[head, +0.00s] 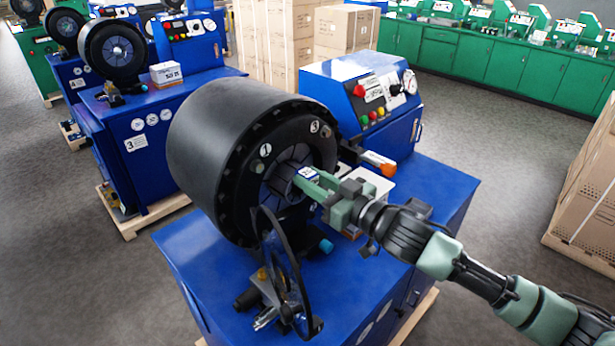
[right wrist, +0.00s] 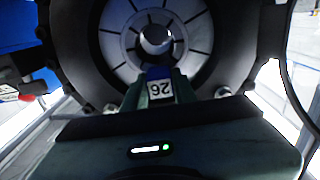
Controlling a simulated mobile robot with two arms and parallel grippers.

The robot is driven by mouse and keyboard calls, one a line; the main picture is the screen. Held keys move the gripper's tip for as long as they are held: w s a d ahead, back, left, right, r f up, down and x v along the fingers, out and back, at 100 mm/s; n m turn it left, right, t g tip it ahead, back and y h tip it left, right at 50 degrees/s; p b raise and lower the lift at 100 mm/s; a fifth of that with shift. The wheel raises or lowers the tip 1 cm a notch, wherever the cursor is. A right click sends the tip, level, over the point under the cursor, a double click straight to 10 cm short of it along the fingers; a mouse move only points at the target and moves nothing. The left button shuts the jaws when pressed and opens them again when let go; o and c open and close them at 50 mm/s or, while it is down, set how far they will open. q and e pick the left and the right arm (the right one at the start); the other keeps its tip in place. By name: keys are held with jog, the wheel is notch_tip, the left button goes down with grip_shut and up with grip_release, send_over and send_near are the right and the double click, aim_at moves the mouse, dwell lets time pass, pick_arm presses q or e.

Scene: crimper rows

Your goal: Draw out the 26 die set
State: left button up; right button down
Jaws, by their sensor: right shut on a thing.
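The 26 die set (head: 284,178) is a dark grey ring of segments in the mouth of the nearest crimper's black round head (head: 215,150). In the right wrist view the die set (right wrist: 118,47) faces me, with a round hole in its middle. A white label reading 26 with a blue top shows between the fingertips. My right gripper (head: 311,184) reaches in from the right and is shut on the die set at the label; its fingers also show in the right wrist view (right wrist: 152,88). The fingers hide part of the ring. My left gripper is not in view.
The crimper's blue cabinet (head: 190,268) carries a control box (head: 365,90) behind the head. An orange-tipped tool (head: 378,163) lies behind my gripper.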

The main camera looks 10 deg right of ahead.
jog(key=shift+r+v, duration=0.15)
jog(key=shift+v, duration=1.1)
jog(key=shift+r+v, duration=0.15)
jog(key=shift+v, duration=1.05)
